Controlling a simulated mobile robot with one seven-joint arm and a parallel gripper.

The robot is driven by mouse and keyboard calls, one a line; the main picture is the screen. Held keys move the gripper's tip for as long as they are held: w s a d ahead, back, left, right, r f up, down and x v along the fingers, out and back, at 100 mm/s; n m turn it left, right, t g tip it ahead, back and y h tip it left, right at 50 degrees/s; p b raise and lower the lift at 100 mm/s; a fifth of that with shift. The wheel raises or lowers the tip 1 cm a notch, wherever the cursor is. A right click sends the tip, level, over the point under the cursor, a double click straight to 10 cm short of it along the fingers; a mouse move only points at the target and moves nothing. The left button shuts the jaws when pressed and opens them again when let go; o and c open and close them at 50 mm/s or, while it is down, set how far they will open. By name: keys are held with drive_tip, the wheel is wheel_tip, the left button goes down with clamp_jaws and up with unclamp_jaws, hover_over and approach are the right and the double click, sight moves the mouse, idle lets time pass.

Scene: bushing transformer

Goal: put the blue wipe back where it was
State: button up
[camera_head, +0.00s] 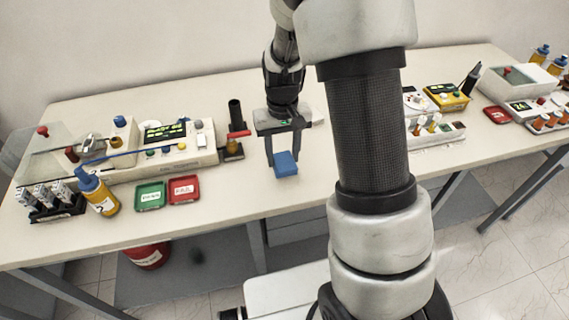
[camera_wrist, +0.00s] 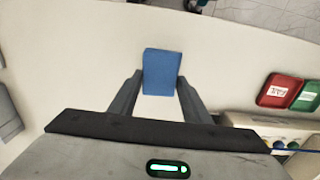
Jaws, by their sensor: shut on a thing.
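The blue wipe (camera_head: 286,164) is a small blue block in the middle of the picture, over the white table. My gripper (camera_head: 283,160) points down with its two fingers at the wipe's sides. In the wrist view the wipe (camera_wrist: 161,72) sits between the tips of my gripper (camera_wrist: 158,88), which are shut on it. I cannot tell whether the wipe touches the table. No marked place for the wipe shows.
Left of my gripper are a green tray (camera_head: 151,196), a red tray (camera_head: 185,189), a bottle (camera_head: 97,193) and a test device (camera_head: 165,148). A dark cylinder (camera_head: 236,116) stands near my gripper. The table's front middle is clear. My arm hides part of the table.

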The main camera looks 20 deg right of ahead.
sight(283, 159)
drive_tip(key=shift+f, duration=1.95)
drive_tip(key=shift+f, duration=0.2)
drive_tip(key=o, duration=1)
drive_tip(key=shift+r, duration=0.1)
wheel_tip(283, 159, up, 12)
drive_tip(key=s+r+t, duration=0.5)
drive_tip(key=s+r, duration=1.1)
drive_tip(key=s, duration=0.3)
drive_tip(key=shift+r+t, duration=0.25)
drive_tip(key=shift+t, duration=0.05)
